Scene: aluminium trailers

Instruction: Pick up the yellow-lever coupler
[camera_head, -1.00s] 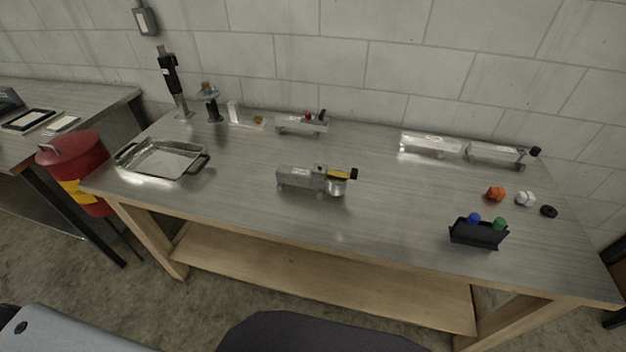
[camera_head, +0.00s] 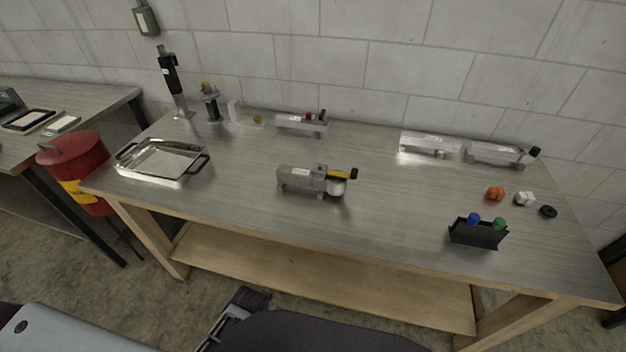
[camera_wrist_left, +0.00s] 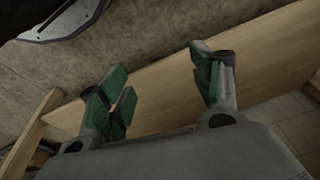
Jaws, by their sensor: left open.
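The yellow-lever coupler (camera_head: 303,180) is a grey metal block with a yellow lever (camera_head: 338,174) and a black knob at its right end. It sits on the front middle of the metal-topped workbench (camera_head: 380,220) in the head view. My left gripper (camera_head: 240,305) shows at the bottom of the head view, low in front of the bench and well away from the coupler. In the left wrist view my left gripper (camera_wrist_left: 165,90) has its green-padded fingers spread, with nothing between them. My right gripper is not in view.
A metal tray (camera_head: 203,166) stands at the bench's left. Other couplers (camera_head: 300,123) (camera_head: 430,143) line the back. A black holder (camera_head: 478,236) with blue and green knobs stands at right. A red bin (camera_head: 75,160) is left of the bench. Bench top around the coupler is clear.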

